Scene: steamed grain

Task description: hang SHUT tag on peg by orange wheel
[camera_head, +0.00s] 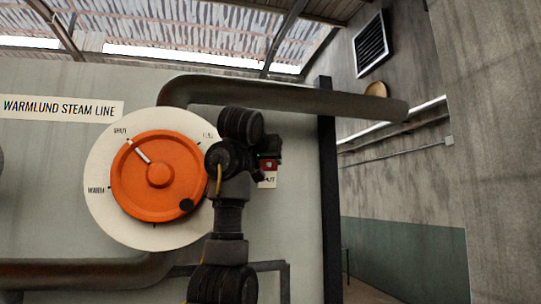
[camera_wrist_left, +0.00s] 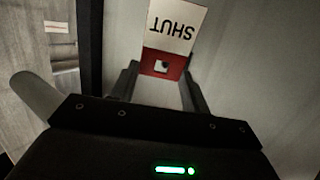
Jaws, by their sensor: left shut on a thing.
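The orange wheel (camera_head: 187,165) sits on a round white dial plate, its white pointer bar toward the upper-left SHUT mark. My left gripper (camera_head: 268,158) is right of the dial, close to the panel, shut on the SHUT tag (camera_head: 268,181). The tag is white with a red band, partly hidden by my gripper in the head view. In the left wrist view the tag (camera_wrist_left: 175,25) has its red band between my fingertips (camera_wrist_left: 161,75), lettering upside down. A pale square with a dark spot shows in the band; I cannot tell if this is the peg. My right gripper is not in view.
A thick dark pipe (camera_head: 290,99) runs above the dial and past the panel's right edge. Another pipe (camera_head: 85,272) runs along the lower left. A dark post (camera_head: 328,200) edges the panel. A WARMLUND STEAM LINE sign (camera_head: 60,108) is upper left.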

